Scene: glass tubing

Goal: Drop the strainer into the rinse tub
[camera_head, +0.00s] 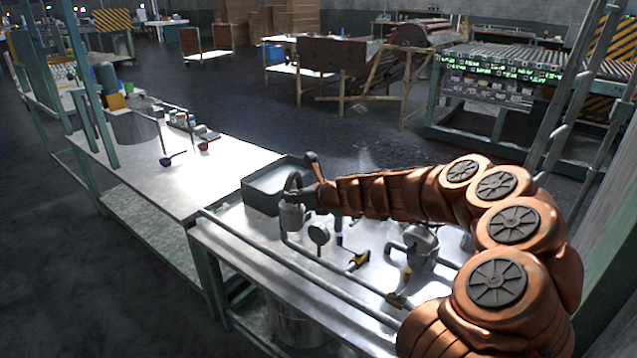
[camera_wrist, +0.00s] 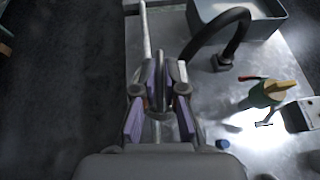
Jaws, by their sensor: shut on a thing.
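The rinse tub (camera_head: 262,197) is a grey open rectangular box on the metal bench, just behind my gripper in the head view. Its near part shows at the top right of the wrist view (camera_wrist: 238,28). My gripper (camera_wrist: 160,88) is shut on a small grey piece, which I take to be the strainer (camera_wrist: 169,74); the fingers hide much of it. In the head view, a grey cylindrical body (camera_head: 291,217) hangs at the gripper's end, in front of the tub and outside it; I cannot tell how much of it is strainer.
A dark curved hose (camera_wrist: 213,27) arches beside the tub, close to my gripper. The left bench (camera_head: 185,190) has clear room near the tub.

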